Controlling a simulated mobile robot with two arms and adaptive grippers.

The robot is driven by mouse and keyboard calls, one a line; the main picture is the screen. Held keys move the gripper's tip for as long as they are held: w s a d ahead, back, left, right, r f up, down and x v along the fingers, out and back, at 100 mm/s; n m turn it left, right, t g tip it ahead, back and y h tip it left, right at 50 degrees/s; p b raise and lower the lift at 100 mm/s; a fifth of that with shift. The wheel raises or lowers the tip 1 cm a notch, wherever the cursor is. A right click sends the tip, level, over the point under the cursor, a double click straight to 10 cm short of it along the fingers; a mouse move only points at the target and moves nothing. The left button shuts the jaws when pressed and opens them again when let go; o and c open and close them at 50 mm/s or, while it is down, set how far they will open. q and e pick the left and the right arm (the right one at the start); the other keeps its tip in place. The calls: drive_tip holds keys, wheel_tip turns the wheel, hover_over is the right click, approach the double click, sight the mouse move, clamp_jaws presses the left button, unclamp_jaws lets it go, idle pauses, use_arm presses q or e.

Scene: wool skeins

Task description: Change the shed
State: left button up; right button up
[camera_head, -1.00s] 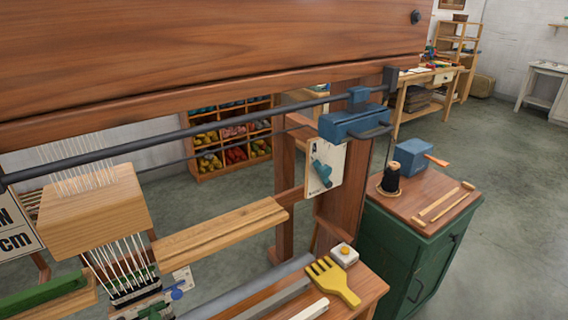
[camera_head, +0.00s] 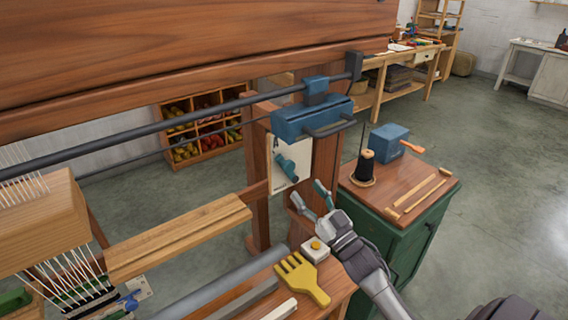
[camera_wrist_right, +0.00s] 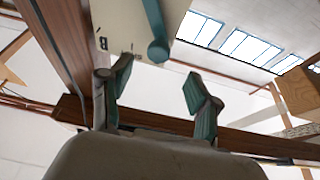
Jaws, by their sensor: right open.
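A teal lever (camera_head: 287,166) sits on a pale upright plate (camera_head: 275,184) fixed to the loom's wooden post. It points down and to the right. In the right wrist view the lever (camera_wrist_right: 154,30) hangs in front of the plate (camera_wrist_right: 112,20), with its rounded end above and between my fingers. My right gripper (camera_head: 309,196) is open and empty, just below and right of the lever, apart from it. Its open fingers also show in the right wrist view (camera_wrist_right: 160,88). My left gripper is not in view. The loom's heddle threads (camera_head: 75,275) hang at the lower left.
A blue carriage (camera_head: 310,119) on a dark rail is above the lever. Below are a yellow comb (camera_head: 297,276) and a small white button box (camera_head: 315,250) on the bench. A green cabinet (camera_head: 405,245) with a black thread cone (camera_head: 365,170) stands at right.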

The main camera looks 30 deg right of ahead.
sight(291, 169)
drive_tip(key=p+x, duration=0.1)
drive_tip(key=x, duration=0.7)
drive_tip(key=shift+w+d+p, duration=0.1)
drive_tip(key=shift+w+p, duration=0.05)
drive_tip(key=shift+p, duration=0.2)
drive_tip(key=shift+w, duration=0.6)
drive_tip(key=shift+r, duration=0.1)
clamp_jaws()
